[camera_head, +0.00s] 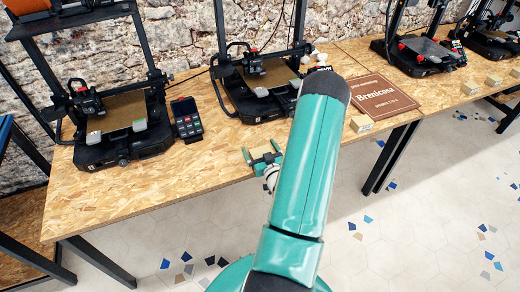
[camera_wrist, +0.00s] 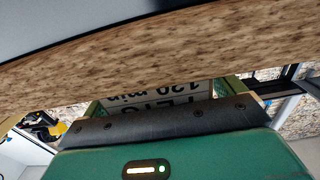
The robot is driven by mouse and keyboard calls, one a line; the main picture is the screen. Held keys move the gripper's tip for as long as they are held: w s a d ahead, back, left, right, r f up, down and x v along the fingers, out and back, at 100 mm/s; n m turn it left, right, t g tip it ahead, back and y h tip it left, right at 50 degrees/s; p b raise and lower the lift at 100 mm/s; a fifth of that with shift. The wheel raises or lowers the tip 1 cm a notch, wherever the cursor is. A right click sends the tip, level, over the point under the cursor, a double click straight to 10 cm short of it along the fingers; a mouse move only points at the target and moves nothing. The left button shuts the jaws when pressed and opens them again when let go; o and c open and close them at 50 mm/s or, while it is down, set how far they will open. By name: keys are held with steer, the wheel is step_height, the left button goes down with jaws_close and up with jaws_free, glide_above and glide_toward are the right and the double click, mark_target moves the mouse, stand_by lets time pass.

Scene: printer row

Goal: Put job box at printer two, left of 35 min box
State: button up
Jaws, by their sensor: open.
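My gripper (camera_head: 261,155) is at the front edge of the near table, below and in front of the second printer from the left (camera_head: 262,78). Its green fingers stand apart on either side of a small tan box (camera_head: 263,152). In the wrist view the box (camera_wrist: 160,93) shows an upside-down label reading PETG 120 min, between the open fingers of the gripper (camera_wrist: 160,97). I cannot tell whether the fingers touch it. Another small box (camera_head: 361,124) sits near the table's front right corner. Its label is too small to read, so I cannot tell which is the 35 min box.
A brown Brenicona sign (camera_head: 383,97) lies right of the second printer. Bare tabletop lies left of my gripper.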

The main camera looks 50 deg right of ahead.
steer(key=shift+s+a+r, duration=0.1)
steer(key=shift+s+r, duration=0.05)
steer(key=shift+s, duration=0.05)
steer(key=v, duration=1.2)
steer(key=w+r+n, duration=0.1)
steer(key=w, duration=0.1)
steer(key=w+r+n+y, duration=0.1)
steer(key=w, duration=0.1)
steer(key=w+y, duration=0.1)
steer(key=w, duration=0.2)
steer(key=shift+w+d+r+n+g, duration=0.1)
steer(key=shift+d+r+n+g, duration=0.15)
steer(key=shift+r+n+g, duration=0.15)
steer(key=w+a+r+n+g+y, duration=0.25)
steer(key=w+a+r, duration=0.25)
steer(key=w+r, duration=0.5)
steer(key=a+r+g, duration=0.3)
steer(key=a+r, duration=0.6)
steer(key=a, duration=0.2)
steer(key=s+a+r+g+y, duration=0.1)
steer(key=s+a+r+y, duration=0.1)
steer(key=s+a+r, duration=0.2)
steer(key=s+a+r+g+y, duration=0.2)
steer(key=s+a+r, duration=0.3)
steer(key=s+a, duration=0.5)
steer(key=a+n, duration=0.1)
steer(key=a, duration=0.4)
steer(key=shift+a+r+y, duration=0.25)
steer(key=shift+a+y, duration=0.05)
steer(key=shift+y, duration=0.05)
